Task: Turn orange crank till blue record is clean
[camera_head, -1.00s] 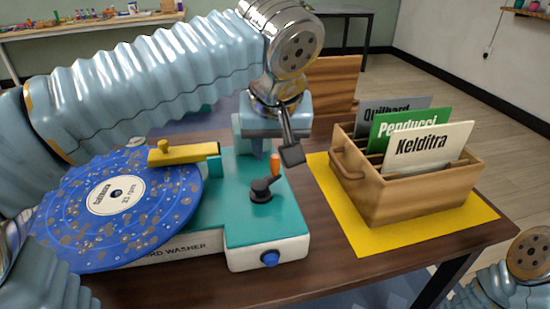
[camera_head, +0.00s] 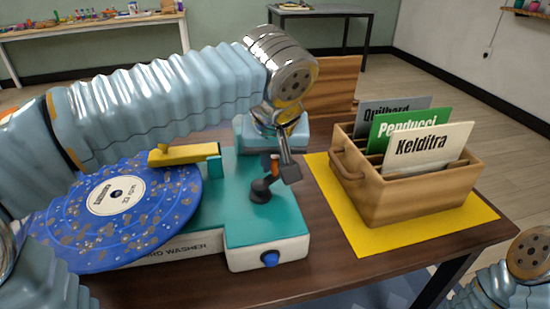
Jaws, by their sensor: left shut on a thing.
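The blue record (camera_head: 150,222) lies on the teal and white record washer (camera_head: 262,228) and is spotted with brown dirt over much of its face. A yellow arm (camera_head: 184,154) reaches over the record's far edge. The crank has a dark base and lever (camera_head: 261,190) and an orange upright handle (camera_head: 275,166) on the washer's top. My left gripper (camera_head: 281,168) comes down from above and is shut on the orange handle, partly hiding it. My right gripper is out of view; only part of my right arm shows at the lower right.
A blue button (camera_head: 270,258) is on the washer's front. To the right, a wooden crate (camera_head: 420,195) with several labelled sleeves stands on a yellow mat (camera_head: 375,240). The brown table's (camera_head: 330,278) front strip is clear. My left arm spans above the record.

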